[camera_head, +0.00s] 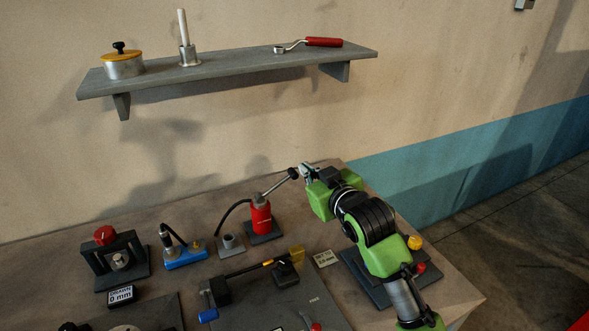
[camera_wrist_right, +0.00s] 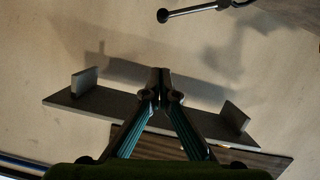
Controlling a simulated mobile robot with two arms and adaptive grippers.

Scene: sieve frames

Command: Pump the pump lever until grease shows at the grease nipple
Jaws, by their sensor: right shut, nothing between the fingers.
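The red pump (camera_head: 261,217) stands upright on a dark base near the back of the bench. Its grey pump lever (camera_head: 277,184) slants up to the right and ends in a dark knob. The lever also shows at the top of the right wrist view (camera_wrist_right: 200,9). My right gripper (camera_head: 305,172) is just right of the knob in the head view. In the wrist view the right fingertips (camera_wrist_right: 160,76) are together and empty, apart from the lever. A black hose runs from the pump to a small grey block (camera_head: 231,246). I cannot make out the grease nipple or any grease.
A blue fixture (camera_head: 185,257) and a black frame with a red knob (camera_head: 105,236) stand to the left. A bar-like fixture (camera_head: 223,292) lies in front. A wall shelf (camera_head: 230,76) holds a pot, a spindle and a red-handled wrench. My right arm covers part of a dark plate.

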